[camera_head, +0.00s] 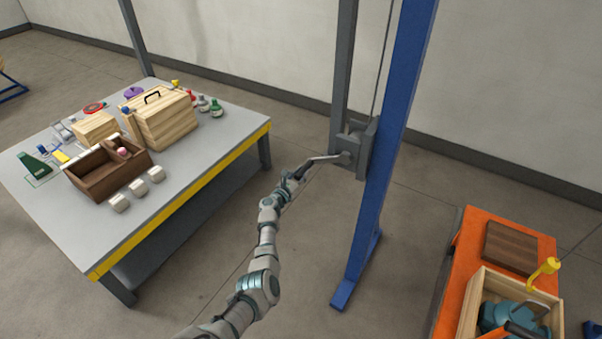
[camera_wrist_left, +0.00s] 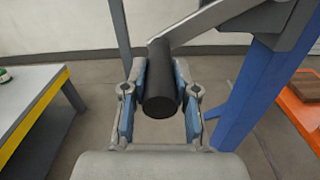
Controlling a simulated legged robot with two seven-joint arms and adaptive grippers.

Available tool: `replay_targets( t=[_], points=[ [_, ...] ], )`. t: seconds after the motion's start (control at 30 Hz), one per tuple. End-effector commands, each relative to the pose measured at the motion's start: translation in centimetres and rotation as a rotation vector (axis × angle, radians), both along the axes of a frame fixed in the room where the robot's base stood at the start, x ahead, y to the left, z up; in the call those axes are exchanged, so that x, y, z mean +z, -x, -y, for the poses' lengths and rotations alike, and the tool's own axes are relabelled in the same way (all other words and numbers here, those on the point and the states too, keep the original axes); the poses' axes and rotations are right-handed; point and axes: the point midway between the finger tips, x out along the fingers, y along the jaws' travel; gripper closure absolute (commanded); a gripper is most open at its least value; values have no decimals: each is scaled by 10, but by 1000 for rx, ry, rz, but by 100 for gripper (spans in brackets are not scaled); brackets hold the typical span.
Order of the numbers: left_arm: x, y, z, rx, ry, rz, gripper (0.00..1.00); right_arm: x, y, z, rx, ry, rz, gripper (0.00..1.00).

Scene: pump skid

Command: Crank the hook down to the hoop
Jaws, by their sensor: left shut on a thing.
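The grey winch (camera_head: 352,148) is mounted on the blue post (camera_head: 385,140), with a cable running up from it. Its crank arm (camera_head: 325,158) reaches out to the left and ends in a dark handle (camera_wrist_left: 161,85). My left gripper (camera_head: 292,180) is shut on this handle, with one finger on each side of it in the left wrist view (camera_wrist_left: 160,90). A yellow hook (camera_head: 548,267) hangs above the wooden crate at the lower right. A teal pump (camera_head: 505,316) sits in the crate, and an orange-brown bar in front of it may be the hoop. My right gripper is not in view.
An orange bench (camera_head: 470,250) carries the wooden crate (camera_head: 473,305) and a brown board (camera_head: 510,248). A grey table (camera_head: 70,225) with a yellow edge, boxes and several small items stands at the left. Floor between is clear.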

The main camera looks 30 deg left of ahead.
Motion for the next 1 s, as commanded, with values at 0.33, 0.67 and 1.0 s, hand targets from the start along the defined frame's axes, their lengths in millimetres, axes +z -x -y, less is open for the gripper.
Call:
replay_targets(
  t=[0.33,0.67,1.0],
  points=[
    [-1,0,-1,2,0,-2,59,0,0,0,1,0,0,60],
    [0,1,0,1,-1,0,46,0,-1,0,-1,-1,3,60],
    [-2,28,-2,2,-6,-1,46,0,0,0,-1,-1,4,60]
  ],
)
